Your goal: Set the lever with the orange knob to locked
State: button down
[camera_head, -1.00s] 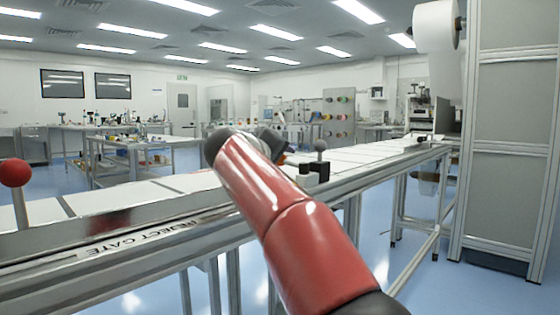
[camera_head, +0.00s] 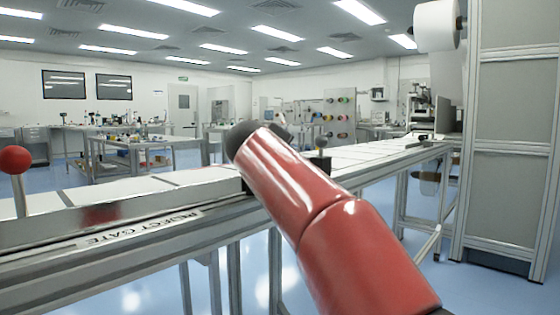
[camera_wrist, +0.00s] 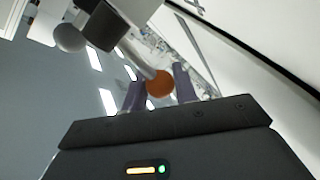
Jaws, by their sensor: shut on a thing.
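The orange knob (camera_wrist: 160,84) sits between the two fingers of my gripper (camera_wrist: 158,88) in the wrist view, and the fingers are shut on it. A metal rod runs from the knob up and left to a dark block (camera_wrist: 101,25). In the head view my red arm covers the orange knob, and my fingers cannot be made out there. The lever's exact setting and any locked marking are not readable in these frames.
A grey ball knob (camera_head: 321,142) stands close by on the rail; it also shows in the wrist view (camera_wrist: 69,38). A lever with a red knob (camera_head: 15,160) stands at the left by the "REJECT GATE" label (camera_head: 137,229). A tall cabinet (camera_head: 500,140) is at the right.

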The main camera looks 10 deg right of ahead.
jog(key=shift+s+a+n+t+y, duration=0.2)
jog(key=shift+s+n+t+y, duration=0.15)
jog(key=shift+n+y, duration=0.45)
jog(key=c, duration=1.1)
grip_release()
notch_tip(320, 180, up, 20)
jog(key=p, duration=1.1)
